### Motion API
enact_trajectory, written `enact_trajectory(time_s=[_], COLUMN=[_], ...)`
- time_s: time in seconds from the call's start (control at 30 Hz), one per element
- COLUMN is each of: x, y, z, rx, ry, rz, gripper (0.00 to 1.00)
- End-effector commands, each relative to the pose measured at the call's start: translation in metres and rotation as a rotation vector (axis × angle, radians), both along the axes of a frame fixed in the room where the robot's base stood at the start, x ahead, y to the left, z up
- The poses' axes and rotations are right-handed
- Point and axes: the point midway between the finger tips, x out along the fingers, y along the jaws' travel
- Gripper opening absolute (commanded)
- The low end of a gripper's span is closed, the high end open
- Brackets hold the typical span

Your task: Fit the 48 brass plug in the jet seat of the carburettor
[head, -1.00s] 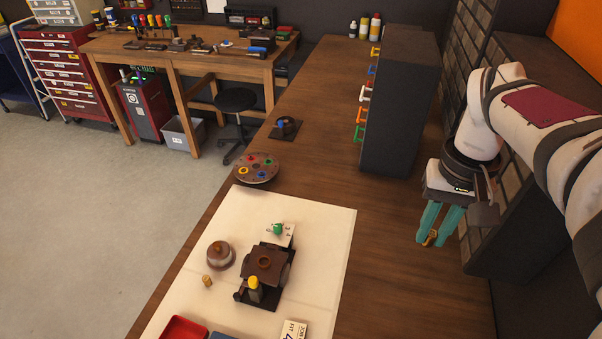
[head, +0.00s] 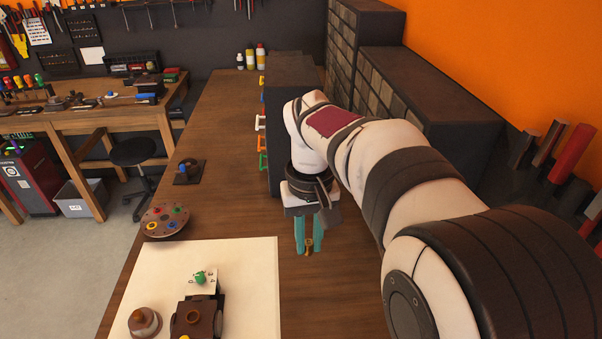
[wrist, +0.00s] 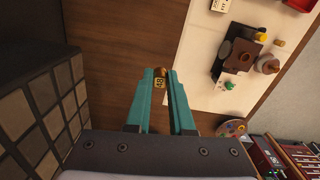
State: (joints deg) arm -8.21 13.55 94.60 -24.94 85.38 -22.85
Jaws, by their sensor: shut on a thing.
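My gripper (head: 309,248) is shut on a small brass plug (wrist: 159,78), whose face shows a 48 in the wrist view. It holds the plug between teal fingertips, above the bare wooden bench right of the pale mat. The carburettor (head: 196,318) is a dark brown block on the mat, left of and nearer than my gripper, cut off by the lower edge of the head view. The carburettor also shows in the wrist view (wrist: 238,52), at upper right, apart from the gripper. I cannot make out the inside of the jet seat.
A plate with a green knob (head: 200,278) lies behind the carburettor, and a brown domed part (head: 144,322) stands left of it. A round tray with coloured pieces (head: 165,221) is farther back. A dark cabinet (head: 290,80) stands behind my gripper. The mat's right side is clear.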

Motion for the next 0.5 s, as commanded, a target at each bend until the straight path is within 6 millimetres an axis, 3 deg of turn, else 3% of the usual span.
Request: enact_trajectory(time_s=[0.13,0.3,0.4,0.5], x=[0.016,0.013,0.003,-0.006], y=[0.071,0.163,0.205,0.232], z=[-0.036,-0.084,-0.108,-0.124], rx=[-0.002,-0.001,0.000,0.002], ry=[0.005,0.004,0.002,0.000], rz=[0.131,0.282,0.349,0.390], gripper=[0.00,0.00,0.00,0.00])
